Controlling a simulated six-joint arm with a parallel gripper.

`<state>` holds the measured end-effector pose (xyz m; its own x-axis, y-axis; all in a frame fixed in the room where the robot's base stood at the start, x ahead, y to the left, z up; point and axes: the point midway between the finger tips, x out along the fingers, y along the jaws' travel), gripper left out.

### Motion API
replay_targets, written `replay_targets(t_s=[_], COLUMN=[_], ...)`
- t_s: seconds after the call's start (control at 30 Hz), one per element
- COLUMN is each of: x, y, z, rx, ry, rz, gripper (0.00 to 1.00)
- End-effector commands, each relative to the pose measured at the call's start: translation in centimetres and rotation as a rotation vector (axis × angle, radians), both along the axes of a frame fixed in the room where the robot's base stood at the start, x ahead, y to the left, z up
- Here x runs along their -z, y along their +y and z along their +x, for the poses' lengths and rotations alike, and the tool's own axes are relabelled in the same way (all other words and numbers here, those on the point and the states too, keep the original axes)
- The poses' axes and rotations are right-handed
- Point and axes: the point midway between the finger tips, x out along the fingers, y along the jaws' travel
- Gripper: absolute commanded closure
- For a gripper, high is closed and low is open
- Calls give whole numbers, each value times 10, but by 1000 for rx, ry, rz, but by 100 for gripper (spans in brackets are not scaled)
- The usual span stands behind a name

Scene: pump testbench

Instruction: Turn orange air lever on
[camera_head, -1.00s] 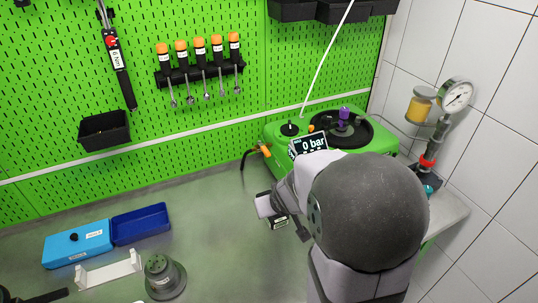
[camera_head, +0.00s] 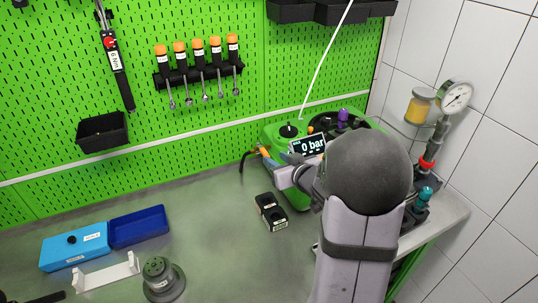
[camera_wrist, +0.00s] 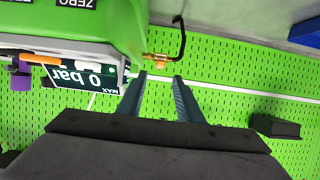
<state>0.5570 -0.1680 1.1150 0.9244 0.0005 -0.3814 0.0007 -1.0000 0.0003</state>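The orange air lever (camera_head: 264,151) sits at the left end of the green pump testbench (camera_head: 273,133), next to a black hose. In the wrist view the orange part (camera_wrist: 160,63) shows just beyond and between my fingertips. My gripper (camera_wrist: 160,77) is open, its two fingers apart with nothing between them. In the head view my wrist covers part of the bench front, and the fingertips are hard to make out near the lever. The display (camera_head: 308,145) reads 0 bar. Contact between fingers and lever cannot be told.
A small black box (camera_head: 271,212) stands on the table below the lever. A blue tray (camera_head: 139,227), a light blue box (camera_head: 74,246) and a grey round part (camera_head: 163,280) lie at the left. A pressure gauge (camera_head: 456,96) stands at the right.

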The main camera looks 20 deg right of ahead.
Motion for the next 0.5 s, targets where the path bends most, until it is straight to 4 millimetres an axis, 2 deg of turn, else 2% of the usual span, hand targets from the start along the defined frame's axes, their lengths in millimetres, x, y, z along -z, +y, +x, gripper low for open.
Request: replay_targets(t_s=[0.5], x=[20], y=[1], z=[51], rx=[-1], ry=[2], rz=[0], gripper=[67])
